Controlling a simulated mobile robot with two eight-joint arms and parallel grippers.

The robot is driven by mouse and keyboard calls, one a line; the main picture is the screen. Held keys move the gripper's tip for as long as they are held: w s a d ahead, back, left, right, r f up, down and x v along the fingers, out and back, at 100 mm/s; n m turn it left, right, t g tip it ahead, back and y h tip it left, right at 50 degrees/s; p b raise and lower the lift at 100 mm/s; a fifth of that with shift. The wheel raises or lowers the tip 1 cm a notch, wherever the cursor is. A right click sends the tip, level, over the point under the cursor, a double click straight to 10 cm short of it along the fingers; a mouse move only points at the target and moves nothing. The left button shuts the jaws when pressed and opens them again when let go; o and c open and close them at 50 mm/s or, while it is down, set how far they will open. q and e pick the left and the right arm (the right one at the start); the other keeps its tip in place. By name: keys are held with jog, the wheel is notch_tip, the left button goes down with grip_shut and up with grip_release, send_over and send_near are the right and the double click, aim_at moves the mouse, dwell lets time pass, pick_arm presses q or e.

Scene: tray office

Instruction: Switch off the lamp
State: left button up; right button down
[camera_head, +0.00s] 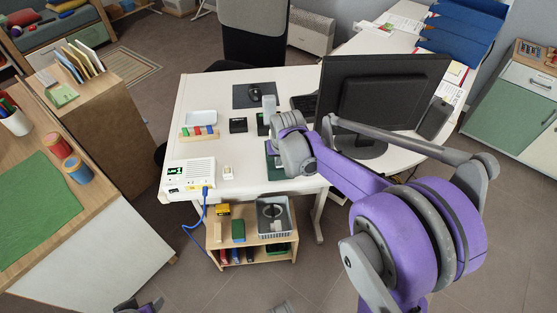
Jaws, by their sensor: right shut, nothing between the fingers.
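I cannot make out a lamp for certain in this view. A white box with a lit green display (190,172) stands at the desk's near left corner, with a blue cable running down from it. A small white block (228,172) sits to its right. My right arm reaches in from the right over the desk. Its gripper (273,132) is shut and empty near the desk's middle, largely hidden by my grey and purple wrist. Only a small purple and grey part of me shows at the bottom left edge; my left gripper cannot be made out.
The white desk (225,95) holds a large black monitor (385,85), a mouse (255,94) on a dark mat and colored blocks. A low wooden shelf (270,240) with a grey basket stands before it. A wooden cabinet (100,130) is left. Floor between is open.

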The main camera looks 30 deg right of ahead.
jog(key=shift+s+d+f, duration=0.1)
jog(key=shift+s+d, duration=0.15)
jog(key=shift+d, duration=0.15)
jog(key=shift+s+d, duration=0.1)
jog(key=shift+d, duration=0.2)
jog(key=shift+r+p, duration=0.4)
jog(key=shift+r, duration=0.1)
notch_tip(320, 180, up, 3)
jog(key=shift+r+p, duration=0.1)
jog(key=shift+p, duration=1)
jog(key=v, duration=1)
jog(key=shift+a+p, duration=0.3)
jog(key=shift+p, duration=0.15)
